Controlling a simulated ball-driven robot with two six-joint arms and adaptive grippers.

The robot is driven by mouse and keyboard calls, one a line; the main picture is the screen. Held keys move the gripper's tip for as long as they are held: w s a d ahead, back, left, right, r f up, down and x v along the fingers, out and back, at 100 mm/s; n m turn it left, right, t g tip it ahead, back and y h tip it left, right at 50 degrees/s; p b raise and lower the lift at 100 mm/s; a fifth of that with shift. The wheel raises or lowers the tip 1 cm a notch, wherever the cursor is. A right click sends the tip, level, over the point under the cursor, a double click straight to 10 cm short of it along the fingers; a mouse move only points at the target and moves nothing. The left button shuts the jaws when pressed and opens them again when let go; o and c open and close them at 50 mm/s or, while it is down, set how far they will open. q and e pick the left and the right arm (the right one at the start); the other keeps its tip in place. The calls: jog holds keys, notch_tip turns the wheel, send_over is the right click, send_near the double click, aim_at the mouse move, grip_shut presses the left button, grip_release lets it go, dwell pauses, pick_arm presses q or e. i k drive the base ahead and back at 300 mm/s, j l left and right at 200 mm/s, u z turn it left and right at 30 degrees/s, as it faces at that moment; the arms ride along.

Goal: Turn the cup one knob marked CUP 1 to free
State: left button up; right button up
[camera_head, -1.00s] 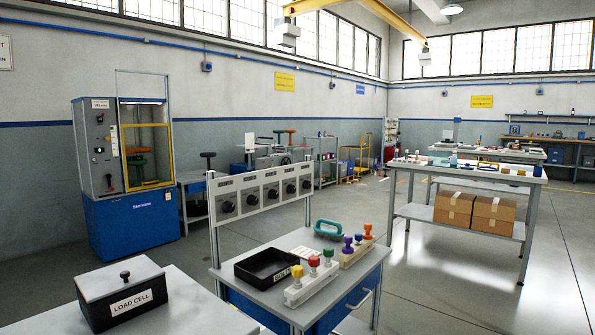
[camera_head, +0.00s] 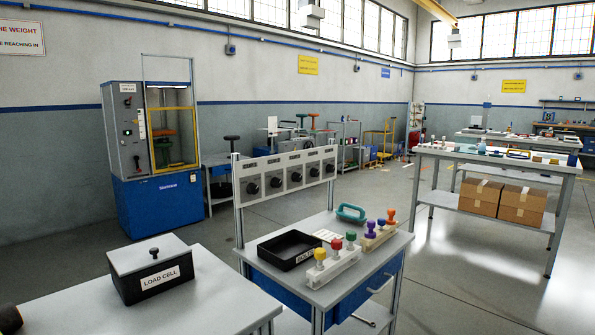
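A pale upright panel (camera_head: 262,169) on two posts stands at the back of a grey-topped bench. It carries a row of several black round knobs, from the leftmost knob (camera_head: 252,187) to the rightmost knob (camera_head: 329,168). Small labels sit above the knobs, but they are too small to read, so I cannot tell which one is CUP 1 or how each is set. Neither of my grippers is clearly in view, and nothing touches the panel.
A LOAD CELL box (camera_head: 152,283) stands on the near-left table. A blue-based test machine (camera_head: 160,202) stands behind.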

aim_at(252, 188)
jog(key=i+l, duration=0.2)
jog(key=i+l+u, duration=0.5)
jog(key=l, duration=0.25)
jog(key=i+l+u, duration=0.25)
jog(key=i+l, duration=0.05)
jog(key=l, duration=0.1)
